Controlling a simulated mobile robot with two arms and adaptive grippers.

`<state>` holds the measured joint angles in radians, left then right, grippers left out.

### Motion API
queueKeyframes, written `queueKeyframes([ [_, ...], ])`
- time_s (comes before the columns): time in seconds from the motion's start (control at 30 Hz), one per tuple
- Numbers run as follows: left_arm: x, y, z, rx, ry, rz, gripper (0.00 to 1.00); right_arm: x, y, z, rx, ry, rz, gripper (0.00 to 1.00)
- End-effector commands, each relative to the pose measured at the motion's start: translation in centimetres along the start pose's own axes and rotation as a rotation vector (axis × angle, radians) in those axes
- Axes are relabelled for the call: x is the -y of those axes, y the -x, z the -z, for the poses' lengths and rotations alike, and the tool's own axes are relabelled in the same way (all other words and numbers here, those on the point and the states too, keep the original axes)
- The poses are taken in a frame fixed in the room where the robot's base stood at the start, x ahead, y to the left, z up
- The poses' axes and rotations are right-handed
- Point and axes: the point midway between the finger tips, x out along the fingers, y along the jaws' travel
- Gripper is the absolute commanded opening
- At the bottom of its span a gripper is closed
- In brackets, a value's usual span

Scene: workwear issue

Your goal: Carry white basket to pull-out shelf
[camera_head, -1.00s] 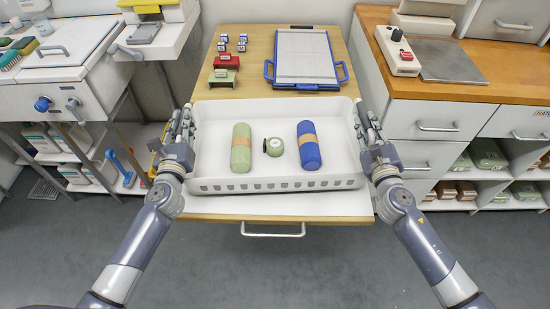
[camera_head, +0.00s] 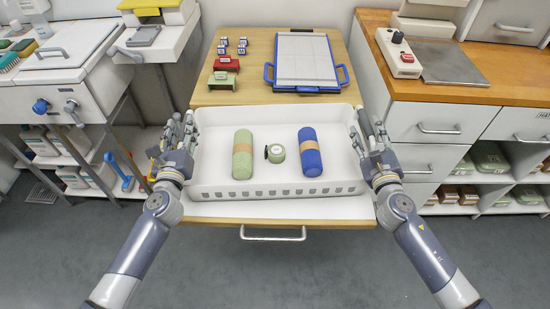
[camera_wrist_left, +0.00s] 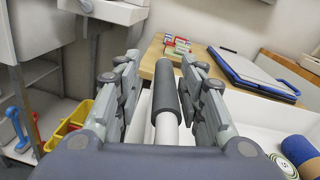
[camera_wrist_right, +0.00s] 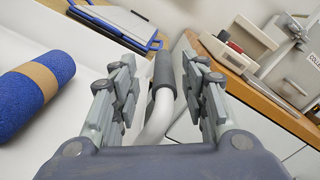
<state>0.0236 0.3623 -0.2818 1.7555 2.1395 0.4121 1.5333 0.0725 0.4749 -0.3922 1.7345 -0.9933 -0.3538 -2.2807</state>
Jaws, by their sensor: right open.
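The white basket (camera_head: 280,189) sits on the wood-topped pull-out surface (camera_head: 200,97). It holds a green roll (camera_head: 242,155) with a tan band, a small round green item (camera_head: 276,153) and a blue roll (camera_head: 310,152) with a tan band. My left gripper (camera_head: 182,128) is at the basket's left side. In the left wrist view its open fingers (camera_wrist_left: 165,90) stand either side of a dark-sleeved handle (camera_wrist_left: 166,85). My right gripper (camera_head: 366,128) is at the right side. In the right wrist view its open fingers (camera_wrist_right: 160,85) straddle the other handle (camera_wrist_right: 163,70).
Behind the basket lie a blue-edged board (camera_head: 306,62), a red holder (camera_head: 226,63), a green holder (camera_head: 222,81) and small labelled blocks. A drawer cabinet (camera_head: 440,121) stands close on the right. A white unit (camera_head: 65,80) is on the left. Grey floor is clear in front.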

Motion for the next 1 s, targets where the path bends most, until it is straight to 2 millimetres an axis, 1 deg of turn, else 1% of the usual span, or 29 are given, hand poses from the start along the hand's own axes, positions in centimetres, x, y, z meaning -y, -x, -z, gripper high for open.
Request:
queueKeyframes([
  [0.17, -0.1, 2.8, 0.3, -0.006, 0.001, -0.002, 0.37, 0.0, 0.0, -0.1, 0.001, -0.002, 0.000, 0.41],
  [0.4, -0.2, 7.6, 0.3, -0.007, 0.001, -0.006, 0.37, 0.0, 0.0, -0.1, 0.002, -0.003, 0.000, 0.41],
  [0.5, -0.2, 9.2, 0.3, -0.007, 0.001, -0.006, 0.37, 0.0, 0.0, -0.1, 0.002, -0.003, 0.000, 0.41],
  [0.63, -0.3, 10.6, 0.2, -0.005, 0.000, -0.008, 0.37, 0.0, 0.0, -0.1, 0.002, -0.003, 0.000, 0.41],
  [0.8, -0.3, 11.4, 0.2, -0.004, -0.001, -0.008, 0.37, 0.0, 0.2, -0.1, 0.002, -0.003, 0.000, 0.41],
  [0.87, -0.3, 11.4, 0.2, -0.004, -0.001, -0.008, 0.37, 0.0, 0.6, -0.1, 0.002, -0.002, -0.001, 0.41],
  [0.97, -0.3, 11.4, 0.2, -0.004, -0.001, -0.008, 0.37, -0.1, 1.9, 0.0, 0.001, -0.002, -0.002, 0.41],
  [1.0, -0.3, 11.4, 0.2, -0.004, -0.001, -0.008, 0.37, -0.1, 2.7, 0.0, 0.000, -0.002, -0.002, 0.41],
])
